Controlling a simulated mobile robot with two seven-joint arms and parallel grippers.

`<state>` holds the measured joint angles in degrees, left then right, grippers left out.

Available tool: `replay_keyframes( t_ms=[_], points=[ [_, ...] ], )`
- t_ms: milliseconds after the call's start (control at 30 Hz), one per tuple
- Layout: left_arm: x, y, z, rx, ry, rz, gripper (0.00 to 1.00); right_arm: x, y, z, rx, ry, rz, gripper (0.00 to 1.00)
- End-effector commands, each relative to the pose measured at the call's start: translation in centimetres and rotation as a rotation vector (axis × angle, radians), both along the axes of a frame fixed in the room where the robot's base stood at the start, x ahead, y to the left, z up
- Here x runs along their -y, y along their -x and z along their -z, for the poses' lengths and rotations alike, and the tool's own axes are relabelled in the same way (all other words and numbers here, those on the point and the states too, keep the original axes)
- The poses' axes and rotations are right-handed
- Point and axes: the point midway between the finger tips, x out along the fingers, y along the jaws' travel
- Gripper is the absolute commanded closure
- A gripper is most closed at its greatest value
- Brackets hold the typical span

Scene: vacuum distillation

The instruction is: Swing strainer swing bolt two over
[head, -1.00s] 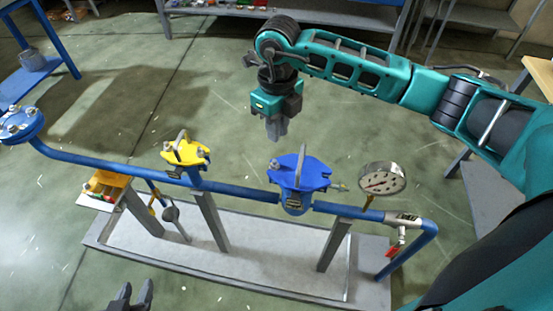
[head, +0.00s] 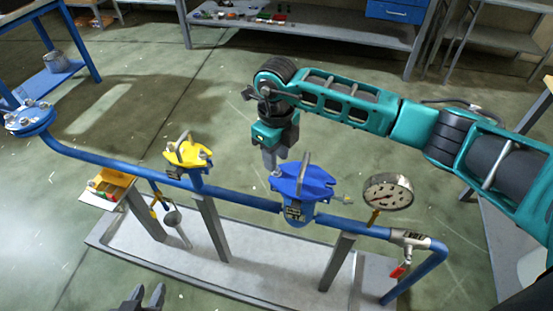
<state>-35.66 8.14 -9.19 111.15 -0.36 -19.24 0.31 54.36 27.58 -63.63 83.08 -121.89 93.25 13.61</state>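A blue strainer-like body with a flat lobed cover (head: 316,184) and an upright grey handle sits in the blue pipe run, right of centre. A small bolt end shows at the cover's left edge, by my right gripper (head: 270,170). That gripper points down, its fingertips just beside or at that bolt end; contact cannot be told. Its fingers look close together, seen nearly edge-on. A yellow-covered fitting (head: 187,153) with small bolts sits further left on the pipe. My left gripper (head: 146,294) shows only its two dark fingertips at the bottom edge, apart and empty.
A round gauge (head: 388,192) and a red-handled valve (head: 398,271) stand right of the blue body. A blue flange (head: 29,117) ends the pipe. The floor behind the pipe is clear.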

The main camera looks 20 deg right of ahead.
Motion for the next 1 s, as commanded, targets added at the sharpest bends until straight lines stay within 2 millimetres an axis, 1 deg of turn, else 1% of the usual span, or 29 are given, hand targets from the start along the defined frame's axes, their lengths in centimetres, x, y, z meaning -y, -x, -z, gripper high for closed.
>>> replay_keyframes(
  t_ms=[33,100,200,500,867,1000],
  points=[
    [0.0,0.0,0.0,0.001,-0.001,0.001,0.65,0.0,0.0,0.7,-0.001,0.001,0.001,0.65],
    [0.0,0.0,0.1,0.001,-0.001,0.001,0.65,0.0,0.0,1.3,-0.001,0.001,0.001,0.65],
    [0.0,0.0,0.1,0.001,-0.001,0.001,0.65,0.0,0.0,1.8,0.0,0.0,0.001,0.65],
    [0.1,0.0,0.1,0.001,0.0,0.001,0.65,0.0,0.0,1.9,0.001,0.001,0.001,0.66],
    [0.1,0.1,0.1,0.0,0.001,0.003,0.65,0.0,0.0,1.8,0.001,0.0,0.001,1.0],
    [0.1,0.2,0.1,-0.003,0.002,0.003,0.65,0.0,0.0,1.8,0.001,0.0,0.001,1.0]
  ],
)
